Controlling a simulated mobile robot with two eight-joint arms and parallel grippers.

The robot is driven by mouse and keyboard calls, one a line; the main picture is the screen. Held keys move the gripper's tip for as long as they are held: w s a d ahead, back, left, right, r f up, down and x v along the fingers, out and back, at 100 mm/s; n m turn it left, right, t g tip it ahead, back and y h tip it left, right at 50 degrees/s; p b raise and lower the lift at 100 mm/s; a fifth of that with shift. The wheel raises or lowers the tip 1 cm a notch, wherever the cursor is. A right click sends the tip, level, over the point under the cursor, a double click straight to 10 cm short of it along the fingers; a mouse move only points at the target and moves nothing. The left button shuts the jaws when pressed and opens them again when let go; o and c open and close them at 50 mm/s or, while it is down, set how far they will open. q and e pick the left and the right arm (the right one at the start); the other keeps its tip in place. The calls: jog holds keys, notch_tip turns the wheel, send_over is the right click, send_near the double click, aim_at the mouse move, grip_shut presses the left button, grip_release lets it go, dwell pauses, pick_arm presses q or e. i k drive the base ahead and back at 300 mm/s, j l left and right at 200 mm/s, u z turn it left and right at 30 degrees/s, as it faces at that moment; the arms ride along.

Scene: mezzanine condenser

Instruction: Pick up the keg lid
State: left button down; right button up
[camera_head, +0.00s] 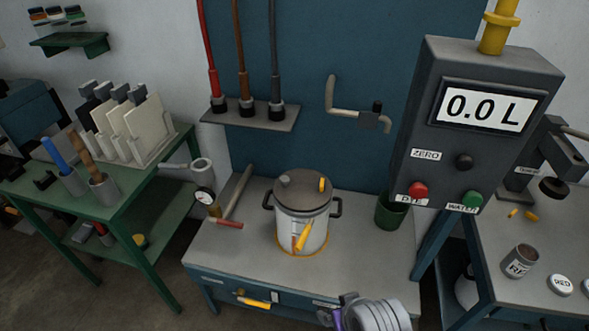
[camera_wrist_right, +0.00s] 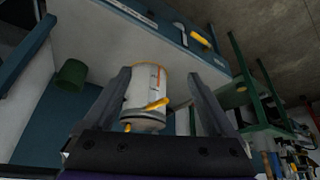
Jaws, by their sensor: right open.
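The keg (camera_head: 288,228) is a pale pot with two dark side handles and a yellow tap, standing upright on the grey bench. Its dark grey round lid (camera_head: 302,190) sits on top, with a grey knob and a small yellow piece. In the right wrist view, turned over, the keg (camera_wrist_right: 142,88) and the lid's edge (camera_wrist_right: 142,117) show between my right gripper's fingers (camera_wrist_right: 158,74). The right gripper is open and empty; no contact with the lid shows. In the head view my right arm is at the bottom edge, front right of the keg. My left gripper is not in view.
A hammer (camera_head: 238,193) lies left of the keg, and a green cup (camera_head: 391,211) stands to its right. A display box (camera_head: 475,131) reading 0.0 L overhangs the right side. A wall crank (camera_head: 355,115) is behind. The bench front is clear.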

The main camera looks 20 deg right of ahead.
aim_at(296, 190)
jog(key=i+z, duration=0.1)
jog(key=z, duration=0.4)
jog(key=j+z, duration=0.15)
jog(key=z, duration=0.35)
jog(key=i+j+z, duration=0.1)
jog(key=z, duration=0.4)
jog(key=j+z, duration=0.2)
jog(key=z, duration=0.3)
